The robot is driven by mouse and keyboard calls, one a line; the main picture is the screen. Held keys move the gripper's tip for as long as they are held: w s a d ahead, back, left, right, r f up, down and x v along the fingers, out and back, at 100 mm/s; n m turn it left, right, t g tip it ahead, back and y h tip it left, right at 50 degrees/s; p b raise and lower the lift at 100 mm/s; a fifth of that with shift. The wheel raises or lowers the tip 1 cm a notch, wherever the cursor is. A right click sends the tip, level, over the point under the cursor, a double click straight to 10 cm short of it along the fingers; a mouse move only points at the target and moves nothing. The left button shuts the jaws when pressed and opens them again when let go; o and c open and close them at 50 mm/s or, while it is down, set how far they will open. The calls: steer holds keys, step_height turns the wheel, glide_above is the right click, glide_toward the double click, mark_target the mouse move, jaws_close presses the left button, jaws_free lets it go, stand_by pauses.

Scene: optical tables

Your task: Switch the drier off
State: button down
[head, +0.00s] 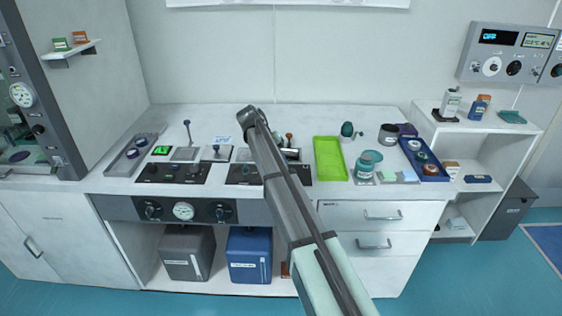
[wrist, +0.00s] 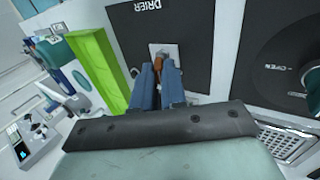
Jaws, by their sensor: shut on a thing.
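The drier switch is a small lever with an orange-brown handle (wrist: 160,63) on a light base plate (wrist: 170,50). It stands on a black panel (wrist: 125,45) marked DRIER in the wrist view. My gripper (wrist: 159,72) has its two blue fingers on either side of the lever and is shut on it. The fingers hide the lower part of the lever, so its exact tilt is unclear. In the head view my arm covers most of this area, and the fingers cannot be made out there.
A second black panel with a dial marked OPEN (wrist: 303,75) lies to the right in the wrist view. A green tray (head: 329,158) is close by. Jars (head: 389,134) and a blue tray (head: 442,174) stand farther right. A wall box (head: 512,54) has a display reading OFF.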

steer(key=c, duration=1.2)
jaws_free()
steer(key=v, duration=1.3)
steer(key=shift+a+r, duration=0.2)
steer(key=shift+r, duration=0.15)
